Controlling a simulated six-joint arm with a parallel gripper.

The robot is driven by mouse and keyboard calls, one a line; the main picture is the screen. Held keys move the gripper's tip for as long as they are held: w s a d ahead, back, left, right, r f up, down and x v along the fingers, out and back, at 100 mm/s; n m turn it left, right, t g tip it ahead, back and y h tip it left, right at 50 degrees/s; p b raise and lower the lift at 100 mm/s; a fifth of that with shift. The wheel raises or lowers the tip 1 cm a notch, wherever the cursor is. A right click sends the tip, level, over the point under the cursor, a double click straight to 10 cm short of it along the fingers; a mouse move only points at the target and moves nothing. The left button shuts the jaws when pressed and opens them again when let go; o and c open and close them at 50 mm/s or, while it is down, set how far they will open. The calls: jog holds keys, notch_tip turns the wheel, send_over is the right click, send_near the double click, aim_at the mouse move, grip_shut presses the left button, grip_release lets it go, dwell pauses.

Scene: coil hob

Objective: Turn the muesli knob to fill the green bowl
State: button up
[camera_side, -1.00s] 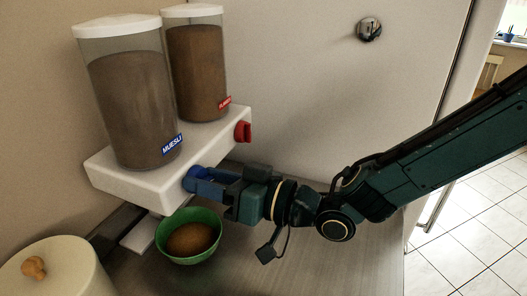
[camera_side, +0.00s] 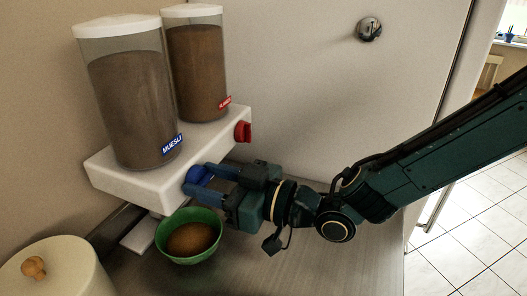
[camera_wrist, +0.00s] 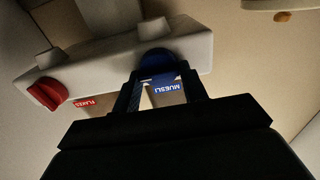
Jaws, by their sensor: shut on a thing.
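The blue muesli knob (camera_side: 197,175) sits on the front of the white dispenser base, below the container labelled MUESLI (camera_side: 130,100). It also shows in the wrist view (camera_wrist: 157,62). My gripper (camera_side: 204,182) is shut on this knob, with one finger on each side of it. The wrist view shows the two fingers (camera_wrist: 161,82) reaching up to the knob. The green bowl (camera_side: 167,252) stands on the counter below the dispenser, under the muesli side. A brown heap of food (camera_side: 190,239) lies in it.
The red flakes knob (camera_side: 243,131) is to the right on the same base (camera_side: 150,188), under the second container (camera_side: 197,70). A cream lidded pot (camera_side: 60,275) with a wooden knob stands at the front left. The counter (camera_side: 340,265) right of the bowl is clear.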

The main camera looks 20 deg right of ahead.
jog(key=o, duration=0.9)
jog(key=shift+o, duration=0.2)
jog(key=shift+s+d, duration=0.1)
jog(key=v, duration=1.3)
jog(key=shift+s+d, duration=0.15)
jog(key=shift+s, duration=0.05)
jog(key=shift+d+r, duration=0.1)
jog(key=shift+r, duration=0.1)
